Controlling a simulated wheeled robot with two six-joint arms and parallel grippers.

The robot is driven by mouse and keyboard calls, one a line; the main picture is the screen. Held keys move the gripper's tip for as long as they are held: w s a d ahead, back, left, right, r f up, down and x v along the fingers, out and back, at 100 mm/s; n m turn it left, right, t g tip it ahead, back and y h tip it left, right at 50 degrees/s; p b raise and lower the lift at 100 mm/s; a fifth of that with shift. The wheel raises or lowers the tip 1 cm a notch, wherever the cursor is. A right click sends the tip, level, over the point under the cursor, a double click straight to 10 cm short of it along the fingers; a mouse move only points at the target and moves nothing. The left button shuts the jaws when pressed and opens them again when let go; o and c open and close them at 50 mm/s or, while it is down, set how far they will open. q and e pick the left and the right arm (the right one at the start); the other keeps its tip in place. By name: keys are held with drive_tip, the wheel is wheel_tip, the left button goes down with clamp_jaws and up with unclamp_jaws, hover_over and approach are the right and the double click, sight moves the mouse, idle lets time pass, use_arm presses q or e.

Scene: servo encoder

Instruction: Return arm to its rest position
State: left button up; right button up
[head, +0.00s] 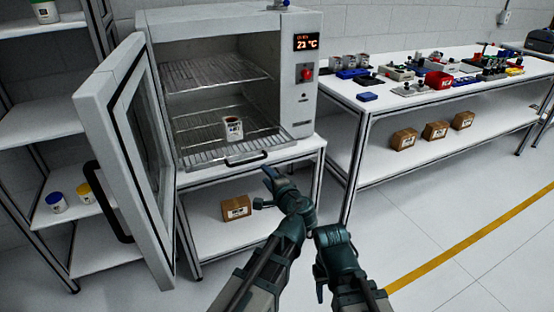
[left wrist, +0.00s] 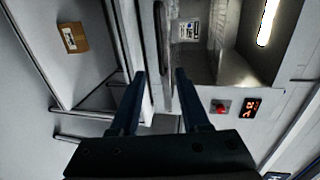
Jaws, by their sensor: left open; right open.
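My left gripper (head: 266,188) is open and empty, in front of the open oven and below its front edge. Its two spread fingers (left wrist: 160,76) show in the left wrist view with nothing between them. My right gripper (head: 320,282) is low in the middle of the head view; its fingers are mostly hidden, and I see nothing held. The oven (head: 305,112) has its door (head: 112,150) swung wide open to the left. A labelled container (head: 233,128) stands upright on the lower wire rack; it also shows in the left wrist view (left wrist: 188,30).
A cardboard box (head: 236,207) lies on the shelf under the oven. A workbench (head: 400,110) with trays and parts stands at right, boxes below. A shelf unit (head: 40,125) with jars stands at left. The floor (head: 440,215) at right is clear.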

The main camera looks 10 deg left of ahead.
use_arm(q)
drive_tip(key=s+a+f+n+g+h, duration=0.2)
drive_tip(key=s+a+f+n+g, duration=0.5)
drive_tip(key=f, duration=0.3)
drive_tip(key=s+d+f+n+g+h, duration=0.45)
drive_tip(key=s+f+h, duration=0.3)
drive_tip(key=s, duration=0.45)
drive_tip(key=s+d+r+m+y+p, duration=0.1)
drive_tip(key=s+d+r+m+p, duration=0.1)
drive_tip(key=d+r+p, duration=0.4)
drive_tip(key=s+d+r+m+g+p, duration=0.1)
drive_tip(key=d+r+p, duration=0.5)
drive_tip(key=r+p, duration=0.7)
drive_tip(key=s+r+m, duration=0.1)
drive_tip(key=s, duration=0.1)
drive_tip(key=shift+s+y+p, duration=0.3)
drive_tip(key=shift+y+p, duration=0.05)
drive_tip(key=shift+p, duration=0.05)
